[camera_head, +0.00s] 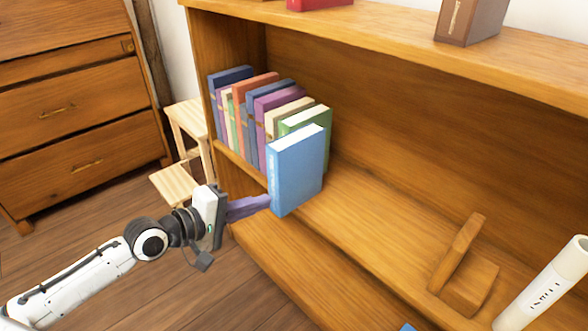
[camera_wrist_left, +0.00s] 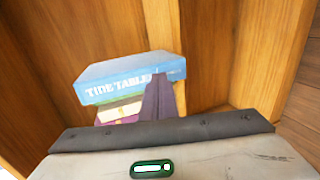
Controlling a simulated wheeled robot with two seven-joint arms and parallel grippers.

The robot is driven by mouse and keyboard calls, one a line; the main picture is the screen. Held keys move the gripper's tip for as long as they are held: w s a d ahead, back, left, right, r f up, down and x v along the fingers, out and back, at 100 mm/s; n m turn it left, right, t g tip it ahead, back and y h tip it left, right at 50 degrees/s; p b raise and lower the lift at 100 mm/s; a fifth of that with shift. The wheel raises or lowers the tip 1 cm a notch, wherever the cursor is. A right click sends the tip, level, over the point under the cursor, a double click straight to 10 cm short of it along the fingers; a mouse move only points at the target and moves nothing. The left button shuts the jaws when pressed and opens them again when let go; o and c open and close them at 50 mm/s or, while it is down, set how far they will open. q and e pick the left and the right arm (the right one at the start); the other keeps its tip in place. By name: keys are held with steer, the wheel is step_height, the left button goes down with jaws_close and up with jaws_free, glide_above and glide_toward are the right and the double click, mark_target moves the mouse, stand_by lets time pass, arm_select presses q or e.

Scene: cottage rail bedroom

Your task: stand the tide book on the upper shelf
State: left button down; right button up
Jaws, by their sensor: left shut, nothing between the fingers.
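The blue tide book (camera_head: 297,172) stands upright on the bookcase shelf (camera_head: 370,240), at the right end of a row of books. My left gripper (camera_head: 262,203) is shut and empty. Its dark purple fingers reach the lower part of the book's spine side; I cannot tell whether they touch. In the left wrist view the gripper (camera_wrist_left: 163,82) overlaps the right part of the spine. My right gripper does not show.
Several books (camera_head: 262,105) stand left of the tide book. A wooden bookend (camera_head: 462,265) and a white tube (camera_head: 545,285) are on the right, with bare shelf between. The top board (camera_head: 400,35) overhangs, holding a brown book (camera_head: 470,20). A step stool (camera_head: 187,120) stands left.

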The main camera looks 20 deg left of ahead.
arm_select(q)
steer(key=shift+w+d, duration=0.15)
steer(key=shift+w, duration=0.15)
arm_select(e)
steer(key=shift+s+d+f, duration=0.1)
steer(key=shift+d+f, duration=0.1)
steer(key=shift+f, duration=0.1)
arm_select(q)
steer(key=shift+w, duration=0.1)
